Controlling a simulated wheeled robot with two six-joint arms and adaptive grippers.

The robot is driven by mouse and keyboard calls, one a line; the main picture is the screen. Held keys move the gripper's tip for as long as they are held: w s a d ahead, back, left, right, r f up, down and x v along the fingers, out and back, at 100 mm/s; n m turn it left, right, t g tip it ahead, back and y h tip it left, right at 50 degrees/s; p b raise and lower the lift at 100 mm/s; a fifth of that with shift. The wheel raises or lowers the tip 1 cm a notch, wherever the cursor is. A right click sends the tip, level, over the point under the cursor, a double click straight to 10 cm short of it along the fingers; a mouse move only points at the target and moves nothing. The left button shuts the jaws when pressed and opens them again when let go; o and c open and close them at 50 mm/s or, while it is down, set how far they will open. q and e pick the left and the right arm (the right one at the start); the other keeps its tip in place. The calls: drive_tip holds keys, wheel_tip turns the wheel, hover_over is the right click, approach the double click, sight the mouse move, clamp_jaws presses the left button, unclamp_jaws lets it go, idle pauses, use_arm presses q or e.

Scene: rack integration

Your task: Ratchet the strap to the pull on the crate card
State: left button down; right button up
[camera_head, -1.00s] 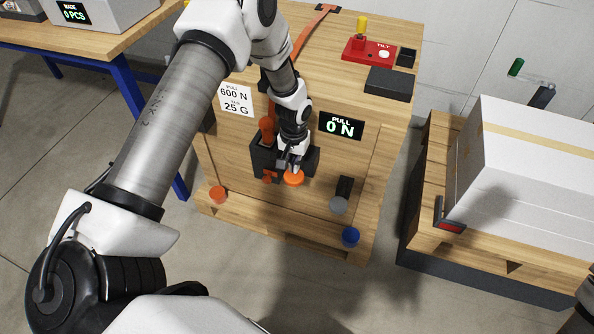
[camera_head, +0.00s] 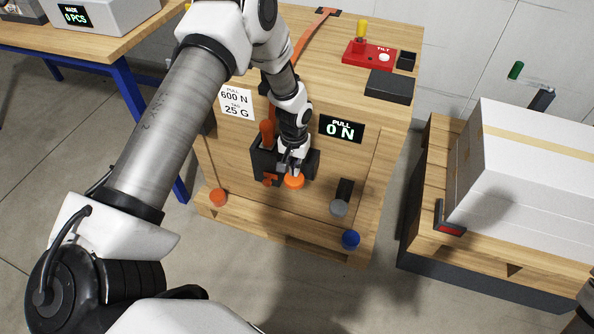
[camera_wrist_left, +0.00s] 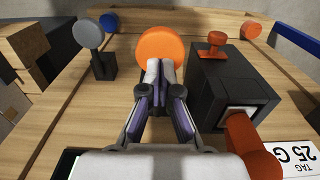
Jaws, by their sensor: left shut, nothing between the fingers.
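The orange strap (camera_head: 311,36) runs over the top of the wooden crate (camera_head: 225,165). On the crate's front is a black ratchet block (camera_head: 262,163) with an orange handle (camera_head: 267,131); both also show in the left wrist view, as block (camera_wrist_left: 217,86) and handle (camera_wrist_left: 250,143). The crate card (camera_head: 236,102) reads pull 600 N, tag 25 G. The display (camera_head: 341,129) reads PULL 0 N. My left gripper (camera_wrist_left: 161,68) is shut and empty, its tips at the orange disc (camera_wrist_left: 160,46) beside the block; I cannot tell whether they touch.
Grey (camera_head: 339,208), blue (camera_head: 351,239) and orange-red (camera_head: 218,197) discs are low on the front. A white carton (camera_head: 530,165) stands on a pallet at right, across a floor gap.

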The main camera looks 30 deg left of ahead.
sight(295, 178)
use_arm(q)
drive_tip(key=shift+f, duration=0.1)
idle(0.3)
drive_tip(key=shift+f+b, duration=2.05)
drive_tip(key=shift+f, duration=1.4)
wheel_tip(295, 178, up, 4)
drive_tip(key=p, duration=0.4)
drive_tip(key=shift+r, duration=0.2)
drive_tip(key=shift+r+p, duration=1)
drive_tip(key=shift+f, duration=0.1)
